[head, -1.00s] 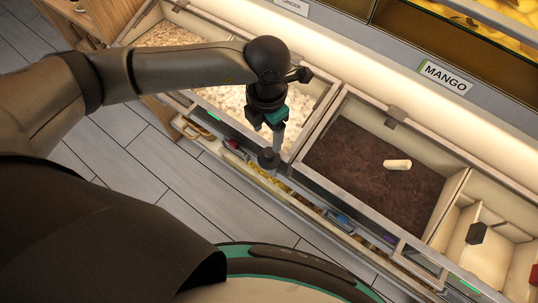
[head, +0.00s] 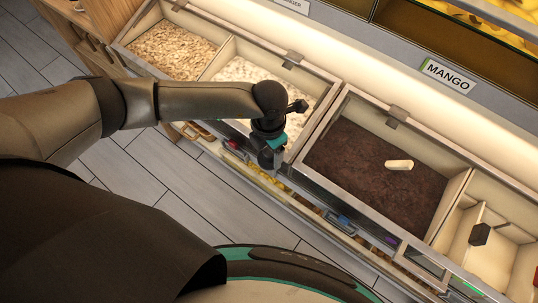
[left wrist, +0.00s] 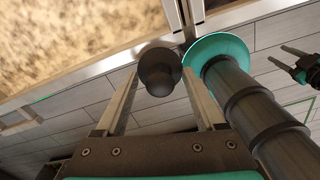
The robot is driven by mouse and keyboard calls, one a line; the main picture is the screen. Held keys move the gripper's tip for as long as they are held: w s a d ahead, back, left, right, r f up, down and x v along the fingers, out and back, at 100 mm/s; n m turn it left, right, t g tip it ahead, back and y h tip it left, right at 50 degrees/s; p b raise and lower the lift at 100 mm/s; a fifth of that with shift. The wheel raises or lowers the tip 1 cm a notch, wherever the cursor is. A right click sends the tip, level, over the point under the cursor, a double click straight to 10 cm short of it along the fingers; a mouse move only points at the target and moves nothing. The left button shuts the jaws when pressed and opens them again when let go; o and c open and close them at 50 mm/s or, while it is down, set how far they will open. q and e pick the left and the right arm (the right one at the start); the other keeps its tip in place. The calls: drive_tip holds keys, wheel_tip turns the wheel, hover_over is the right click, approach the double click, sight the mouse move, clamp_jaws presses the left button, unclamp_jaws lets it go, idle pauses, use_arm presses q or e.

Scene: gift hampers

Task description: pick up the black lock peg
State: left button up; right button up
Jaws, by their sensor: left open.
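The black lock peg (head: 267,157) has a dark round knob and stands at the front edge of the bins in the head view. In the left wrist view the knob (left wrist: 159,68) lies between the fingertips. My left gripper (left wrist: 160,85) is open, with one finger on each side of the knob. Contact cannot be seen. In the head view my left gripper (head: 270,148) points down over the peg, and its wrist hides part of it. My right gripper (left wrist: 281,57) shows at the right edge of the left wrist view, its two fingers apart and empty.
A bin of dark brown fill (head: 345,160) holds a pale cylinder (head: 399,165). Bins of pale flakes (head: 245,75) and tan grain (head: 170,50) lie to the left. A black block (head: 479,234) sits in a divided compartment at right. An open drawer runs below the bins.

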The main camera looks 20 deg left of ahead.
use_arm(q)
drive_tip(key=shift+c, duration=0.3)
clamp_jaws()
drive_tip(key=shift+r, duration=0.15)
idle(0.3)
